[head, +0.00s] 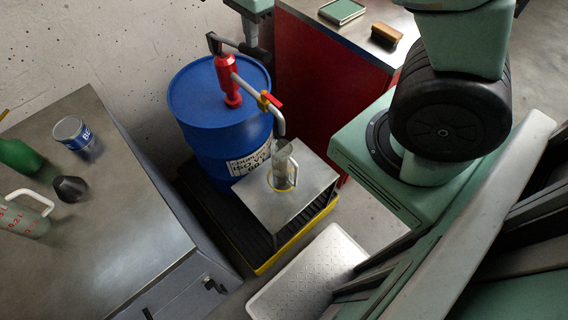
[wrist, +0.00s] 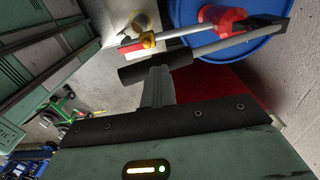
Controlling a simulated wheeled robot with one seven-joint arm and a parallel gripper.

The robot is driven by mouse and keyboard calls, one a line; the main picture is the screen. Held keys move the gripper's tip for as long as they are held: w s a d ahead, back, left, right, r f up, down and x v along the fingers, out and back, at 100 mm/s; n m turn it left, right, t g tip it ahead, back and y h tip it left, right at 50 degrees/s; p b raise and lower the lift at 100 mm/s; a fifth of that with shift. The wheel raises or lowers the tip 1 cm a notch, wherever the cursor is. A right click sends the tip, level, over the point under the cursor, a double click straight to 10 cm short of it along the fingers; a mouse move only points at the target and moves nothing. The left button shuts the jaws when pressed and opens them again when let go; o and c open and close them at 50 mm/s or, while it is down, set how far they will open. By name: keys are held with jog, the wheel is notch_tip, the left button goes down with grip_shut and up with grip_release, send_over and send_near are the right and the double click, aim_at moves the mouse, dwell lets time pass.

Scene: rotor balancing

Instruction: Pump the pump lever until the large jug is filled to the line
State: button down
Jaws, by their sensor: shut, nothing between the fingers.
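The red hand pump (head: 229,80) stands on a blue drum (head: 195,98). Its lever, a grey bar with a black grip (head: 256,52), reaches right from the pump top; the grip also shows in the wrist view (wrist: 134,73). My gripper (head: 251,33) is shut and empty, its fingers (wrist: 158,84) right at the grip; whether they touch it I cannot tell. A clear jug (head: 284,165) stands upright under the spout (head: 279,124) on a metal stand. Its liquid level and line are too small to read.
The spout has a red-handled valve (head: 272,99). A red cabinet (head: 310,80) stands behind the drum's right side.

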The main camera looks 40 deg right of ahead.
notch_tip(320, 180, up, 14)
jog(key=w+p, duration=0.1)
jog(key=p, duration=1.2)
jog(key=shift+w+f, duration=0.15)
jog(key=shift+w, duration=0.1)
jog(key=shift+a+f, duration=0.1)
jog(key=s+a+f+n+b, duration=0.4)
jog(key=s+a+n+b, duration=0.3)
jog(key=s+n, duration=0.5)
jog(key=s+a+f+n+b, duration=0.4)
jog(key=s+a+n+b, duration=0.4)
jog(key=s+a+n, duration=0.4)
jog(key=shift+s+n+y, duration=0.3)
jog(key=shift+s+n, duration=0.05)
jog(key=shift+n, duration=0.55)
jog(key=shift+a, duration=0.1)
